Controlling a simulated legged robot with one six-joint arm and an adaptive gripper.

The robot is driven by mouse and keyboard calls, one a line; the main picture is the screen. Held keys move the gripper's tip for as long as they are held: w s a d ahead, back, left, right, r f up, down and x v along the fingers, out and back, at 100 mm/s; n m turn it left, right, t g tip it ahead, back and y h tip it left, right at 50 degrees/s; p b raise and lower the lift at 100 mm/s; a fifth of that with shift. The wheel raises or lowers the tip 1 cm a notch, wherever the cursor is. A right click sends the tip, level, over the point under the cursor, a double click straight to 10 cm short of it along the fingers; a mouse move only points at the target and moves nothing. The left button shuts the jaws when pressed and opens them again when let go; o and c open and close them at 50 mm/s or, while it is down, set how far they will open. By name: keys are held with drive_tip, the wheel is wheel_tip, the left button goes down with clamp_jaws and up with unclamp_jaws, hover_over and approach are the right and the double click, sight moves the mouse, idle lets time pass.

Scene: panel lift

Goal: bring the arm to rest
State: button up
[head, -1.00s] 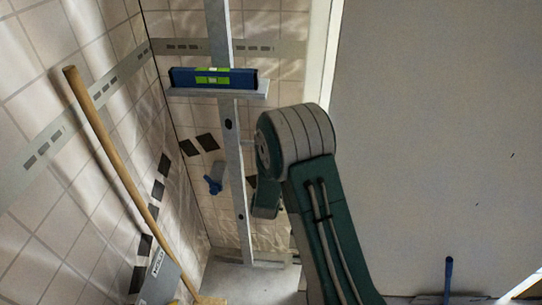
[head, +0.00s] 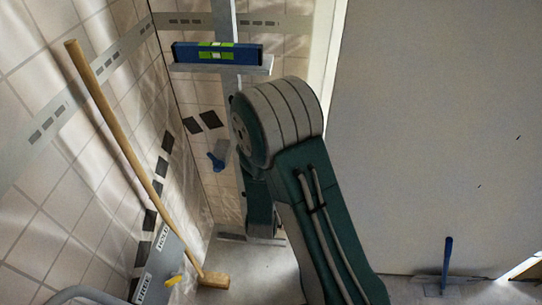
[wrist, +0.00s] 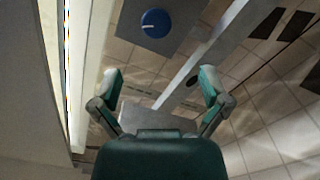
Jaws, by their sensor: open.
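My gripper (wrist: 160,88) shows in the wrist view with its two green-and-grey fingers spread wide and nothing between them. Beyond the fingers are a grey plate with a round blue knob (wrist: 155,23) and a slanting metal post (wrist: 205,55). In the head view my green and grey arm is folded in the middle, in front of the metal post; its bend hides part of the post, and the fingers cannot be made out there.
A blue level (head: 217,53) lies on a ledge across the post. A wooden broom (head: 130,155) leans at left. A blue handle (head: 216,162) is near the post. A large grey panel (head: 430,130) fills the right, with a blue lever (head: 447,255) at its foot. A HOLD/FREE plate (head: 155,270) stands lower left.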

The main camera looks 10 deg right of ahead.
idle(0.4)
drive_tip(key=s+a+r+m+g+y, duration=0.1)
drive_tip(key=s+r+g+y, duration=0.15)
drive_tip(key=r, duration=0.45)
drive_tip(key=s+r+m+g+y, duration=0.1)
drive_tip(key=s+r+g+y, duration=0.2)
drive_tip(key=r, duration=0.4)
drive_tip(key=s+d+r+g, duration=0.2)
drive_tip(key=s+r+g, duration=0.1)
drive_tip(key=s, duration=0.7)
drive_tip(key=s+d+r+g, duration=0.2)
drive_tip(key=s+d+g, duration=0.1)
drive_tip(key=s, duration=0.7)
drive_tip(key=shift+r, duration=0.4)
drive_tip(key=shift+c, duration=0.3)
